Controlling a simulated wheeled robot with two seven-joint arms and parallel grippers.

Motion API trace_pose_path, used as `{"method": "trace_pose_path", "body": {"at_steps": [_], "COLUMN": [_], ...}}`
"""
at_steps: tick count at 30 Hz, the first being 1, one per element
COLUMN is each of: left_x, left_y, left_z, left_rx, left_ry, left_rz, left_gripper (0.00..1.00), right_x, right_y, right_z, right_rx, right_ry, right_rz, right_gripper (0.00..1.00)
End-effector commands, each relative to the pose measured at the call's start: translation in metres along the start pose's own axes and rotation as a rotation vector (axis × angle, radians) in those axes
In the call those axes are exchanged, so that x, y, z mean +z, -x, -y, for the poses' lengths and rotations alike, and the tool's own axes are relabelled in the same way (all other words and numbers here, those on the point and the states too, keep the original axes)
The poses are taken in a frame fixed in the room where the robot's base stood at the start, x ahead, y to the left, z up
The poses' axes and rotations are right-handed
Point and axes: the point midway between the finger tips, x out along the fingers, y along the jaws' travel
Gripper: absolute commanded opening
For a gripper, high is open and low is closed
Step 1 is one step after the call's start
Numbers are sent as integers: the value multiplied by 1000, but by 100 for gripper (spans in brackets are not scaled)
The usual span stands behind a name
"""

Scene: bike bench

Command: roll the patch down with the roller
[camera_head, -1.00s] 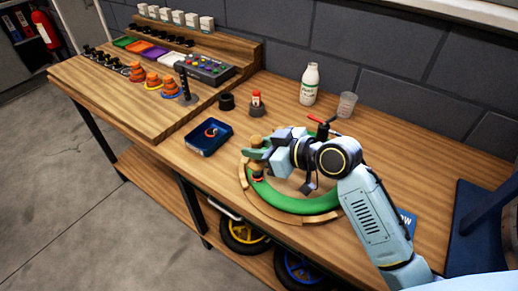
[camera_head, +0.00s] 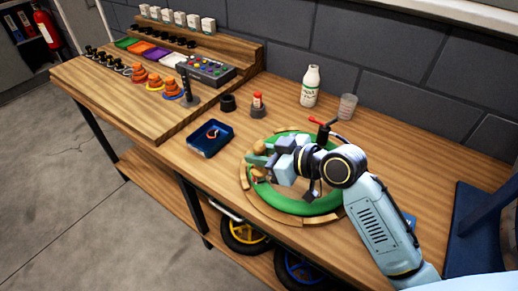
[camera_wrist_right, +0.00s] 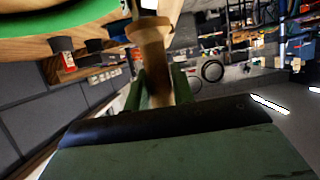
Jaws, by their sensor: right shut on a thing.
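My right gripper (camera_head: 258,161) is shut on the wooden handle of the roller (camera_head: 260,147), over the left side of the green tube. The roller's wooden handle (camera_wrist_right: 154,60) stands between the fingers in the right wrist view. The green tube (camera_head: 292,204) lies as a ring in a round wooden holder (camera_head: 262,207) on the bench; part of it (camera_wrist_right: 40,18) also shows in the wrist view. The patch cannot be made out; the gripper and roller cover that part of the tube. Whether the roller touches the tube is unclear. My left gripper is not in view.
A blue tray (camera_head: 210,139) with a small item stands left of the holder. A white bottle (camera_head: 310,86), a clear cup (camera_head: 347,106) and a small red-topped container (camera_head: 257,105) stand behind. The bench is clear between tray and front edge.

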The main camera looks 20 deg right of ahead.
Motion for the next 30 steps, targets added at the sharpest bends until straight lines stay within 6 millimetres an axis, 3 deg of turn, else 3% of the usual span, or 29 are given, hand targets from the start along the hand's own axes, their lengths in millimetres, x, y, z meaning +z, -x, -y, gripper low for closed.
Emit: {"method": "trace_pose_path", "body": {"at_steps": [30], "left_x": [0], "left_y": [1], "left_z": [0], "left_rx": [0], "left_ry": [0], "left_rz": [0], "left_gripper": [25], "right_x": [-5], "right_y": [-14], "right_z": [-11], "right_rx": [-1], "right_ry": [-1], "right_rz": [2], "right_gripper": [0]}}
